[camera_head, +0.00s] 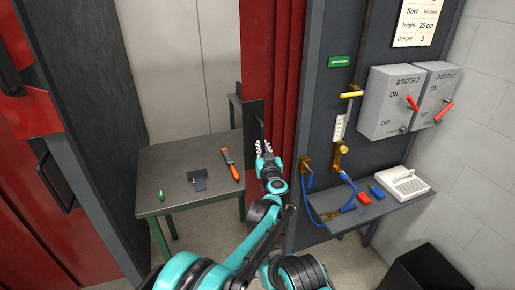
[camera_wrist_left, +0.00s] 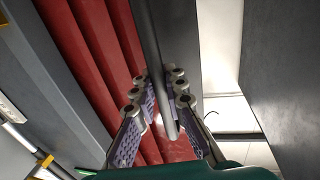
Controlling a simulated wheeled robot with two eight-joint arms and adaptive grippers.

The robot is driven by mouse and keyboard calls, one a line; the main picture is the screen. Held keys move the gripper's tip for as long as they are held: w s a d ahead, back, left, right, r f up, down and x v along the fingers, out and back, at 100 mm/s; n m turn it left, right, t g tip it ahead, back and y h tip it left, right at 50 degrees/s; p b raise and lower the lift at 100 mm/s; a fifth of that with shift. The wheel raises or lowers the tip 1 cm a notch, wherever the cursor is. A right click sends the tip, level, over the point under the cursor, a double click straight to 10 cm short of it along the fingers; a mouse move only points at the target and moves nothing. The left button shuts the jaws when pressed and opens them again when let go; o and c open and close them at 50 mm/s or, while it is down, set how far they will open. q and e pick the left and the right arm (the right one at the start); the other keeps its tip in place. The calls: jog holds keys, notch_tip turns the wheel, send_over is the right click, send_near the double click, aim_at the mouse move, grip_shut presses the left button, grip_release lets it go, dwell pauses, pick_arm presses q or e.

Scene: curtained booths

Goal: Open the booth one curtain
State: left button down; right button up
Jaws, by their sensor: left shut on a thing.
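A red curtain (camera_head: 273,60) hangs bunched at the right side of the middle booth's opening. It carries a dark edge plate (camera_head: 252,112) with an upright bar handle, and it also shows in the left wrist view (camera_wrist_left: 88,50). My left gripper (camera_head: 264,148) is at this handle. In the left wrist view, its fingers (camera_wrist_left: 160,95) close around the grey handle bar (camera_wrist_left: 154,50). The booth stands open to the left of the curtain. No booth number is readable on it. My right gripper is not in view.
Inside the booth, a grey table (camera_head: 185,165) holds an orange-handled tool (camera_head: 231,165) and a dark bracket (camera_head: 198,180). Dark partitions (camera_head: 90,120) flank the opening. Right are a shelf (camera_head: 350,217), switch boxes (camera_head: 392,100) and a black bin (camera_head: 428,270). Another red curtain (camera_head: 35,180) hangs left.

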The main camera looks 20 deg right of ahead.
aim_at(262, 124)
pick_arm(q)
jog(key=c, duration=1.5)
grip_release()
jog(key=shift+w, duration=0.1)
jog(key=shift+c, duration=0.2)
jog(key=shift+r, duration=0.1)
notch_tip(262, 124, up, 10)
jog(key=shift+f, duration=0.1)
